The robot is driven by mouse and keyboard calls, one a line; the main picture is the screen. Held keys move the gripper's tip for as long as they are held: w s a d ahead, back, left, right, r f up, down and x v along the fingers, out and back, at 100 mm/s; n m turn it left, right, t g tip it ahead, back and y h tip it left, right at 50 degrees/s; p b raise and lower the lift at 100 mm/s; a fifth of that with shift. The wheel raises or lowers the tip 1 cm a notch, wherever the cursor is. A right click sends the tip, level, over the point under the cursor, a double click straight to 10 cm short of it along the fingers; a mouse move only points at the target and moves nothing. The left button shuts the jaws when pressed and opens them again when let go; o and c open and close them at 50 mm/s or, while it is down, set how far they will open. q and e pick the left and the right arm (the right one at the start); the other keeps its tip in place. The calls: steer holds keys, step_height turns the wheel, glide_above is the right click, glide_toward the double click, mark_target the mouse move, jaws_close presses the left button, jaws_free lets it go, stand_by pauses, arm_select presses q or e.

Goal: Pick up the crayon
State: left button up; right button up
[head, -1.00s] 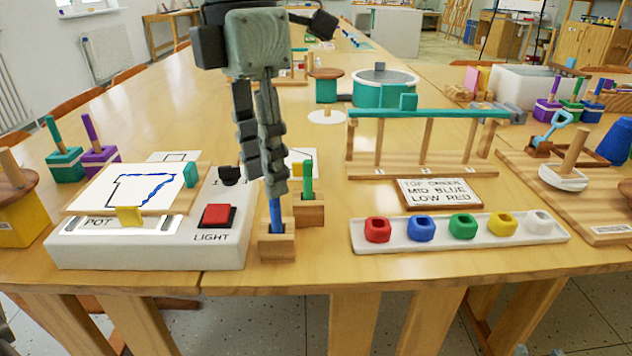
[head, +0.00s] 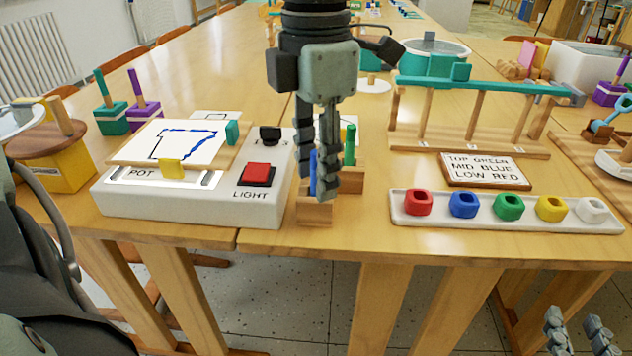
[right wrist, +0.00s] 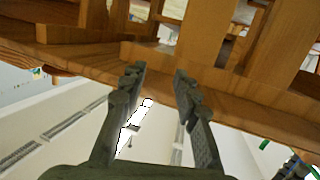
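A blue crayon (head: 313,176) stands upright in a wooden block (head: 314,211) near the table's front edge. A green crayon (head: 350,146) stands in another wooden block (head: 357,178) just behind and to the right. My left gripper (head: 328,190) points down over the blocks, its fingers in front of and just right of the blue crayon, partly hiding it. The fingers overlap in this view, so their gap and any contact with the crayon cannot be told. My right gripper (head: 580,335) is low at the bottom right, open; its spread, empty fingers (right wrist: 158,78) show in the right wrist view.
Left of the crayons is a white light box (head: 160,205) with a red button (head: 257,174). To the right are a white tray (head: 530,220) of coloured paint cups, a sign (head: 485,171) and a wooden rack (head: 470,147). The right wrist view shows wooden beams (right wrist: 230,90) beyond the fingers.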

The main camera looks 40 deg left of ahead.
arm_select(q)
jaws_close()
